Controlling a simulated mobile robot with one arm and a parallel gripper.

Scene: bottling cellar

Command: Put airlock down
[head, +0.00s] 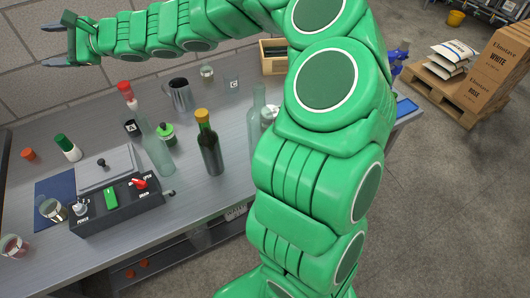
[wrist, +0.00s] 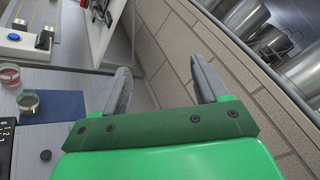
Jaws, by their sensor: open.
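My gripper (head: 56,40) is at the upper left in the head view, above the table's back edge and in front of the brick wall. In the wrist view its two grey fingers (wrist: 160,64) stand wide apart, with only wall between them. It is open and empty. I cannot pick out the airlock with certainty in either view. A small red-topped white bottle (head: 126,88) stands on the grey worktable (head: 225,185), below and to the right of my gripper.
A dark corked bottle (head: 210,150), clear bottles (head: 159,157), a metal jug (head: 180,95) and a green-capped bottle (head: 68,147) stand on the table. A black control box (head: 115,207) sits at front left. A wooden crate (head: 272,57) stands at the back.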

